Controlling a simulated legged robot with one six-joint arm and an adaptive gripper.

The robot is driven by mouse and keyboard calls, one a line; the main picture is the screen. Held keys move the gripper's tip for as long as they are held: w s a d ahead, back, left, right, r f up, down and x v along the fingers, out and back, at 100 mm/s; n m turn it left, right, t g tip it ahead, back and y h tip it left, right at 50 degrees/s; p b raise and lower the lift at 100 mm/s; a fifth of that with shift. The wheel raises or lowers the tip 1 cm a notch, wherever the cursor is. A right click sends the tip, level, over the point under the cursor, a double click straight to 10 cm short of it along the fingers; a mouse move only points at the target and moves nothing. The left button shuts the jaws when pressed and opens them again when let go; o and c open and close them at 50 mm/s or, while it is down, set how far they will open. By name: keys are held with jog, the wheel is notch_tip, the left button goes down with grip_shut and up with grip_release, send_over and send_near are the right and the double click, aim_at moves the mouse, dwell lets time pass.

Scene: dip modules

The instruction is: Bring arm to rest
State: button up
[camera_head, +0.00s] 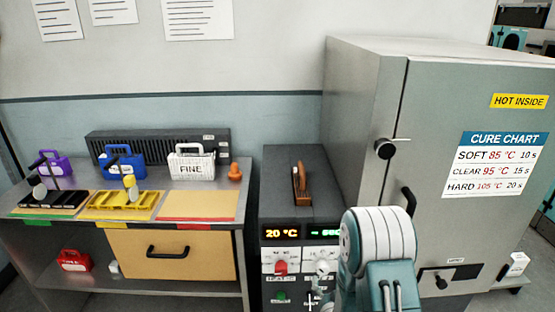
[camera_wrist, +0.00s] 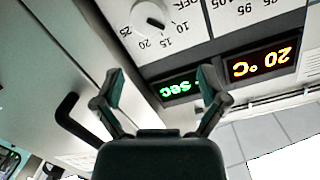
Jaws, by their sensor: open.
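My arm (camera_head: 378,250), white and teal, rises at the bottom of the head view in front of the oven and the control unit. My gripper (camera_wrist: 160,85) shows in the wrist view with its two fingers spread apart and nothing between them. It is close to the control panel's white timer knob (camera_wrist: 152,18), and I cannot tell whether it touches anything. The panel's orange display (camera_head: 282,232) reads 20 °C. The green display (camera_wrist: 180,88) beside it shows a dash and "sec". In the head view the arm hides part of the panel's right side.
The grey oven (camera_head: 350,120) with a shut door stands right of the control unit (camera_head: 275,205). A brown-handled tool (camera_head: 300,184) lies on the unit. On the left, a bench holds coloured trays (camera_head: 118,206), several cases (camera_head: 122,166) and a drawer (camera_head: 180,268).

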jog(key=s+r+n+g, duration=0.1)
jog(key=s+r+g, duration=0.15)
jog(key=r, duration=0.65)
jog(key=s+r+n+g, duration=0.1)
jog(key=s+r+g, duration=0.15)
jog(key=r, duration=0.65)
jog(key=s+r+n+g, duration=0.1)
jog(key=s+r+g, duration=0.2)
jog(key=s, duration=0.8)
jog(key=s+r+n+g, duration=0.1)
jog(key=s+r+g, duration=0.2)
jog(key=s, duration=0.9)
notch_tip(320, 180, up, 3)
